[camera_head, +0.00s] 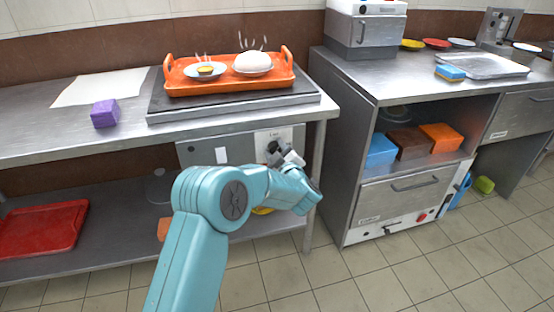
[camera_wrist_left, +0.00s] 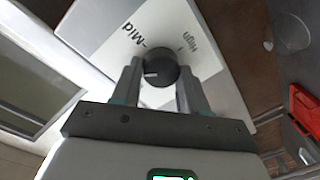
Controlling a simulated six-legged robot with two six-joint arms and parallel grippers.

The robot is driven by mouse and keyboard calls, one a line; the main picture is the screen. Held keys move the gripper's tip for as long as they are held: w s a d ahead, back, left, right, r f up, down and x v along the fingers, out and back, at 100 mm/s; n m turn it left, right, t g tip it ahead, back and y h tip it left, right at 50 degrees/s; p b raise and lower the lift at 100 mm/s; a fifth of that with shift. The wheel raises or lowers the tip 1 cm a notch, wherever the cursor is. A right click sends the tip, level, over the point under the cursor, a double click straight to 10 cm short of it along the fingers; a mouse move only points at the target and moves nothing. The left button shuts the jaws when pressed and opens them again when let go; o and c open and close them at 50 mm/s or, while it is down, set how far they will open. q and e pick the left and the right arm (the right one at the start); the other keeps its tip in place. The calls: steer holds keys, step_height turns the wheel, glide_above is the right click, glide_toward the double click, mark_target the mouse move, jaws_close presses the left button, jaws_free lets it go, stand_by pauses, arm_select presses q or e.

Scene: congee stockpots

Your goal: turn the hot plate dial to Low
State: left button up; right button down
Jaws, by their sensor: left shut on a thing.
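The hot plate (camera_head: 190,112) is a flat dark slab on the steel counter, with its control panel (camera_head: 215,143) below the counter edge. My left gripper (camera_head: 281,154) reaches the panel's right part, at the white label plate (camera_head: 262,137). In the left wrist view, the round black dial (camera_wrist_left: 159,67) sits between my left gripper's fingers (camera_wrist_left: 156,82), which are shut on it. The label plate there (camera_wrist_left: 205,65) reads "Mid" at upper left and "High" at upper right. A short white mark shows on the dial's left side. The word "Low" is not readable here. My right gripper is not in view.
An orange tray (camera_head: 230,87) with a small dish (camera_head: 205,71) and a steaming white bowl (camera_head: 252,63) stands on the hot plate. A purple block (camera_head: 104,113) lies left of it. A table leg (camera_head: 316,180) stands right of my gripper. A red tray (camera_head: 42,229) lies on the lower shelf.

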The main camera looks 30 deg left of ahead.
arm_select(q)
steer(key=n+b, duration=0.4)
steer(key=b, duration=0.1)
steer(key=n+b, duration=0.2)
steer(key=n, duration=0.1)
steer(key=shift+s+f+h+b, duration=0.1)
steer(key=shift+f+h+b, duration=0.2)
steer(key=shift+h+b, duration=0.1)
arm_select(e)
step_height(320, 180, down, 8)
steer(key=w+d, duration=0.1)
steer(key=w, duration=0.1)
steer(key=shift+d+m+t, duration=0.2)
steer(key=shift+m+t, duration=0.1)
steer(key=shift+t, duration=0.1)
arm_select(q)
steer(key=o, duration=0.8)
steer(key=shift+r, duration=0.1)
